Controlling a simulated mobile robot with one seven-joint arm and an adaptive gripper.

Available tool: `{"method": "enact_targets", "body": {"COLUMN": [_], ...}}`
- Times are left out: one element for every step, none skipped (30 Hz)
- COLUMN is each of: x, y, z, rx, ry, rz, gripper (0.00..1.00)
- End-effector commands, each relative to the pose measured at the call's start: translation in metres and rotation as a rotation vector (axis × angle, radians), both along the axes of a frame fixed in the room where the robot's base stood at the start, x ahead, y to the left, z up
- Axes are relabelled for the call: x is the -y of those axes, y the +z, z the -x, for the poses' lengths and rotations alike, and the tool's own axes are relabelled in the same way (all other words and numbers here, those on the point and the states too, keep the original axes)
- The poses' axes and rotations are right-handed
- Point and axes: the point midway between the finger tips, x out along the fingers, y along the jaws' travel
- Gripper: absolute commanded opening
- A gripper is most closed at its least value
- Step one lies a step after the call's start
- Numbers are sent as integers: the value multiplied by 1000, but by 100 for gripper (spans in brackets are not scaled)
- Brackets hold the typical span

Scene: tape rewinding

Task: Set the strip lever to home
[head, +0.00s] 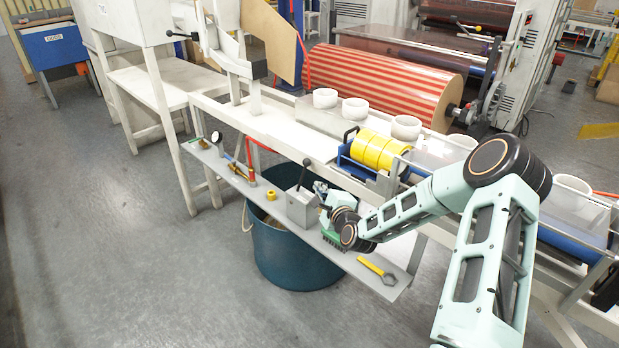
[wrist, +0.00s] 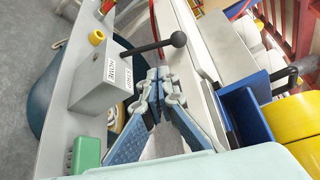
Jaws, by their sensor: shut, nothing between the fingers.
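The strip lever is a grey box (head: 300,208) on the narrow grey shelf, with a thin dark rod rising from its top to a black knob (head: 306,162). In the wrist view the box (wrist: 103,83) bears white labels, one seeming to read HOME. Its rod leans toward the right of that picture, ending in the round black knob (wrist: 178,39). My gripper (wrist: 158,79) is shut and empty. Its fingertips appear beside the box, just below the rod in that picture; I cannot tell whether they touch it. In the head view my gripper (head: 321,189) is right of the box, partly hidden by my wrist.
The shelf also holds a green brush-like block (head: 334,239), a yellow wrench (head: 377,270) and a small yellow ring (head: 271,194). A blue bin (head: 275,255) stands below. Yellow tape rolls (head: 375,150) in a blue holder (wrist: 247,113) sit close beside my gripper.

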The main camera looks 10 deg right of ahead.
Motion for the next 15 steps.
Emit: {"method": "enact_targets", "body": {"x": [-1, -1, -2, -2, -2, -4, -5, -5, -6, -7, -8, -8, -9, -10, -10], "y": [-1, -1, -2, -3, -4, -6, -6, -8, -9, -10, -12, -13, -14, -15, -16], "z": [-2, -4, -8, -11, -14, -20, -25, -29, -36, -41, -46, -52, -57, -62, -67], "rx": [0, 1, 0, 0, 0, 0, 1, 0, 1, 2, 0, 0, 1, 0, 1], "ry": [0, 0, 1, 1, 1, 1, 1, 1, 1, 0, 1, 0, 0, 1, 0], "rz": [0, 1, 1, 1, 1, 1, 1, 0, 1, 1, 0, 0, 0, 1, 1], "gripper": [0, 0, 0, 0, 0, 0, 0, 0, 0, 0, 0, 0, 0, 0, 0]}}
